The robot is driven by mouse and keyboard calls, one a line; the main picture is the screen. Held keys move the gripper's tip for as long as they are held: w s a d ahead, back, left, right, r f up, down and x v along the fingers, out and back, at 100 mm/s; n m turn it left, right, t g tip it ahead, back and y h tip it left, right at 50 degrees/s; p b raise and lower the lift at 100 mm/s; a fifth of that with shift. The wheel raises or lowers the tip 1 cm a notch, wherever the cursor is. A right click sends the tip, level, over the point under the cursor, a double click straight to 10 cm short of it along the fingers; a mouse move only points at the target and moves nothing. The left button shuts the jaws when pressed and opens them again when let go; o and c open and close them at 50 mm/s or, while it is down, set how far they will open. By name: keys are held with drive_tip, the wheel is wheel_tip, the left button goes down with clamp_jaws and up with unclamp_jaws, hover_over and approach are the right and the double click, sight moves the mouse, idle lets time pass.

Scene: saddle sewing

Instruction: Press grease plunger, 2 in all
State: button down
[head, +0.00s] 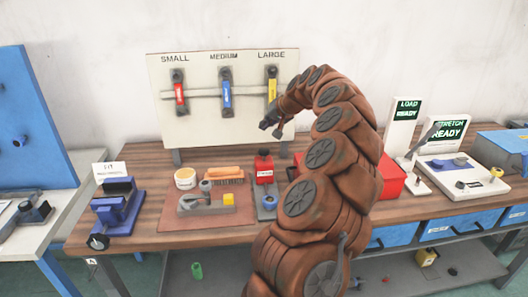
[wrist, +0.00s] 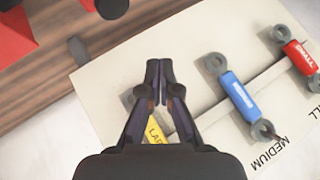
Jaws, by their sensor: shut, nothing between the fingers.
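A red block with a black top and white label (head: 264,168) stands on a grey base mid-table. It may be the grease plunger, but I cannot read the label. A dark round knob beside red (wrist: 111,7) shows at the top edge of the wrist view, partly cut off. My gripper (head: 270,126) is above the table, in front of the board's lower right. It is apart from the red block. In the wrist view my gripper (wrist: 160,66) is shut and empty, with its fingertips together.
The upright board (head: 205,125) carries red, blue and yellow handles marked SMALL, MEDIUM and LARGE. The yellow handle (wrist: 155,132) is partly behind my fingers. A white tub (head: 185,179) and blue clamp (head: 118,208) lie left. A red box (head: 391,178) and READY signs (head: 404,125) stand right.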

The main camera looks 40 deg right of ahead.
drive_tip(key=b, duration=0.2)
hover_over(263, 150)
drive_tip(key=s, duration=0.1)
wheel_tip(263, 150, down, 6)
drive_tip(key=shift+d+r, duration=0.15)
drive_tip(key=shift+r, duration=0.1)
drive_tip(key=shift+f, duration=0.55)
drive_tip(key=shift+f+b, duration=0.15)
drive_tip(key=shift+b, duration=0.15)
idle(0.4)
drive_tip(key=shift+f+b, duration=0.3)
drive_tip(key=shift+b, duration=0.1)
drive_tip(key=shift+f+b, duration=0.7)
drive_tip(key=shift+f, duration=0.45)
idle(1.5)
drive_tip(key=shift+r, duration=1.65)
drive_tip(key=shift+r+p, duration=0.5)
drive_tip(key=shift+r, duration=2)
